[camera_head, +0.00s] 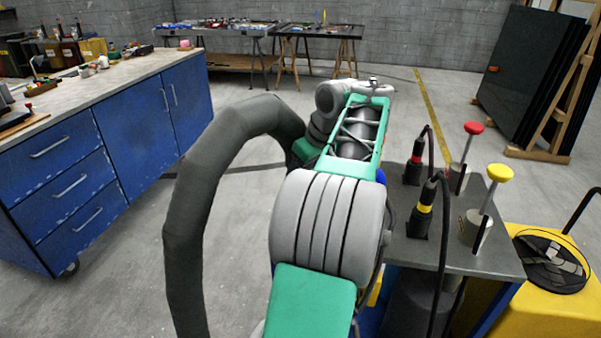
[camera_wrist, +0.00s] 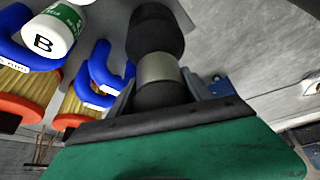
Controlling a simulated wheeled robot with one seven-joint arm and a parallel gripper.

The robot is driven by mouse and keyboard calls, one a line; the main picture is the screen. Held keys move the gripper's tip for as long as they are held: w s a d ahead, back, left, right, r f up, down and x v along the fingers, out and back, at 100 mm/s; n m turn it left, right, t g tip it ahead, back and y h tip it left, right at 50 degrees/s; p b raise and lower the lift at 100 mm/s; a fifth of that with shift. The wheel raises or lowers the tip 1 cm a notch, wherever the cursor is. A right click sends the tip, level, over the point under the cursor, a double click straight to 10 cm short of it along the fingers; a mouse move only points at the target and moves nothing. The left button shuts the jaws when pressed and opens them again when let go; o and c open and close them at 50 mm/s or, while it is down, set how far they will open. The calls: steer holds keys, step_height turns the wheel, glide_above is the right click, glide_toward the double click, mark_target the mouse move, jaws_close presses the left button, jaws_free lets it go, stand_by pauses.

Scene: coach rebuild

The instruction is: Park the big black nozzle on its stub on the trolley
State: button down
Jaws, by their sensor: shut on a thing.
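My gripper (camera_wrist: 162,92) is shut on the big black nozzle (camera_wrist: 156,30) in the wrist view. The nozzle is a dark round piece with a grey band between the fingers. In the head view, my own arm hides my fingertips and the nozzle. A thick dark grey hose (camera_head: 195,200) arcs up from the lower left to behind my wrist; its join to the nozzle is hidden. The trolley (camera_head: 490,262) has a grey top and stands right of my arm. I cannot make out the stub; my arm covers part of the trolley.
Black-handled tools with red (camera_head: 413,172) and yellow (camera_head: 424,209) bands stand on the trolley. Red (camera_head: 473,128) and yellow (camera_head: 500,173) knobs rise beside them. Blue hooks (camera_wrist: 104,70) and a white-green can (camera_wrist: 56,28) show in the wrist view. A blue cabinet (camera_head: 130,130) stands left.

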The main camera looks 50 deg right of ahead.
steer(key=shift+f+b, duration=0.4)
steer(key=shift+f, duration=0.1)
jaws_free()
steer(key=shift+f, duration=0.1)
stand_by(0.6)
steer(key=shift+s+r+p, duration=0.15)
steer(key=shift+r+p, duration=0.45)
steer(key=shift+r, duration=0.05)
steer(key=p+v, duration=0.6)
steer(key=shift+s+r, duration=0.2)
steer(key=shift+r, duration=0.15)
